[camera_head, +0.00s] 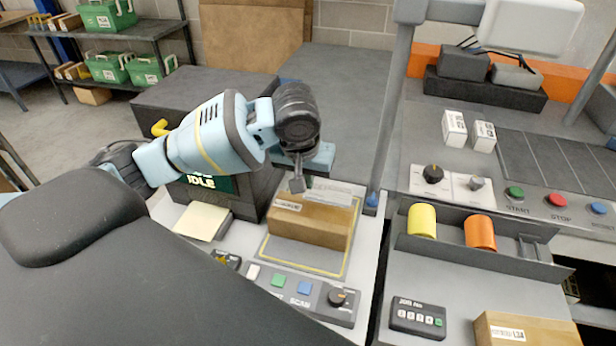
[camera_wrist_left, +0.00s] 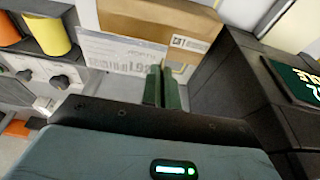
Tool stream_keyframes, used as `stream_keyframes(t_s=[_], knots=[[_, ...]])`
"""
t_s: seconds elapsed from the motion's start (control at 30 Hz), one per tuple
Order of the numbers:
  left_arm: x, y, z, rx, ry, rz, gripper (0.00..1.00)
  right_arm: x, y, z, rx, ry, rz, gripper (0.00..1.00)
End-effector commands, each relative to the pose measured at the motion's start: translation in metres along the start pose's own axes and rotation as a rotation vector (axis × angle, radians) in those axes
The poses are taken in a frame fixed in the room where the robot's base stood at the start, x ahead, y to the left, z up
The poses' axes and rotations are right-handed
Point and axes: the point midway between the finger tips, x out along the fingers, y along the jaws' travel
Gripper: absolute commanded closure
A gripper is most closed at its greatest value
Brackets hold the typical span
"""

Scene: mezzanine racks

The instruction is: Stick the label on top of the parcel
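The parcel (camera_head: 312,222) is a brown cardboard box inside a yellow outline on the grey bench. A small printed sticker is on its side. The parcel also shows at the top of the left wrist view (camera_wrist_left: 150,20). My left gripper (camera_head: 300,184) is just above the parcel, its fingers close together. They are shut on one edge of the label (camera_wrist_left: 120,52), a white sheet with printed text. The label (camera_head: 334,190) extends to the right of the fingers, over the parcel's top. I cannot tell whether it touches the parcel. My right gripper is not in view.
A pale sheet stack (camera_head: 203,222) lies left of the parcel, beside a dark unit with an IDLE screen (camera_head: 204,183). A button panel (camera_head: 300,292) is in front. A grey post (camera_head: 388,110) and a tray with yellow and orange rolls (camera_head: 480,232) stand right.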

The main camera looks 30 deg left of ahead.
Motion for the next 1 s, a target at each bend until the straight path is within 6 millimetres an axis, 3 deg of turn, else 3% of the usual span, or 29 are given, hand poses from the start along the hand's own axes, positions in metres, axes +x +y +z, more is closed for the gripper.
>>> stream_keyframes(t_s=[0.6,1.0], knots=[[0.045,-0.001,0.013,-0.001,-0.002,-0.002,1.0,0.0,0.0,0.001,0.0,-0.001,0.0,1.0],[0.059,0.0,0.016,0.0,0.0,-0.001,1.0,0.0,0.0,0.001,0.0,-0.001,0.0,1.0]])
